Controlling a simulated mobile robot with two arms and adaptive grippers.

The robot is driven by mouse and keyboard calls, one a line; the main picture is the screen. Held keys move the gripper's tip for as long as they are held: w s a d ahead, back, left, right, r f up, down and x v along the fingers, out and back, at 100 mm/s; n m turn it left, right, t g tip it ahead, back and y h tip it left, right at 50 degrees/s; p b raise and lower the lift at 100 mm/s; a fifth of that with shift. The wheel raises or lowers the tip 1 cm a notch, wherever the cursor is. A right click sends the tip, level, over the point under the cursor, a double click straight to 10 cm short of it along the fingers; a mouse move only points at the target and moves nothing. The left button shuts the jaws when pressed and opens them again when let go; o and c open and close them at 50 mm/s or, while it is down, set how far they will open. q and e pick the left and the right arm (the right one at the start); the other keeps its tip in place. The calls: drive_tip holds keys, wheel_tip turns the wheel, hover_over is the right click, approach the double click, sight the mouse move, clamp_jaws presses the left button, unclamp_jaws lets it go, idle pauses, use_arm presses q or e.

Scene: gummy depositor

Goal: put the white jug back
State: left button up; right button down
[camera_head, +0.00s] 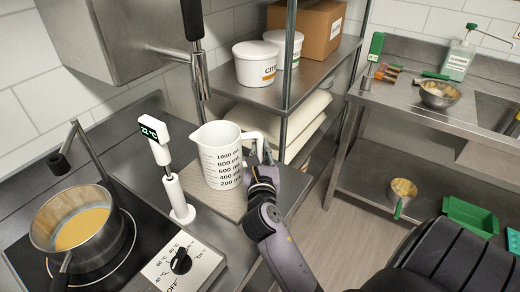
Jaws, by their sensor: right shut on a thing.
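The white jug (218,158) is upright, with black volume marks from 200 to 1000 on its side. It is at or just above a light square plate (231,205) on the steel counter; I cannot tell if it touches. My right gripper (262,160) is at the jug's handle, on the jug's right side, and is shut on it. The fingers are partly hidden by the handle and my wrist. My left gripper is not in view.
A pot (75,222) of yellow liquid sits on the hob at left. A white probe thermometer stand (178,200) is close left of the jug. A shelf post (290,55) and white tubs (255,64) are behind. A dial box (184,262) is in front.

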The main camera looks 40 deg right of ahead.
drive_tip(key=shift+f, duration=0.1)
drive_tip(key=c, duration=1.5)
unclamp_jaws()
drive_tip(key=shift+s+a, duration=0.25)
drive_tip(key=shift+s, duration=0.05)
drive_tip(key=v, duration=0.6)
drive_tip(key=shift+s+a, duration=0.25)
drive_tip(key=shift+s, duration=0.05)
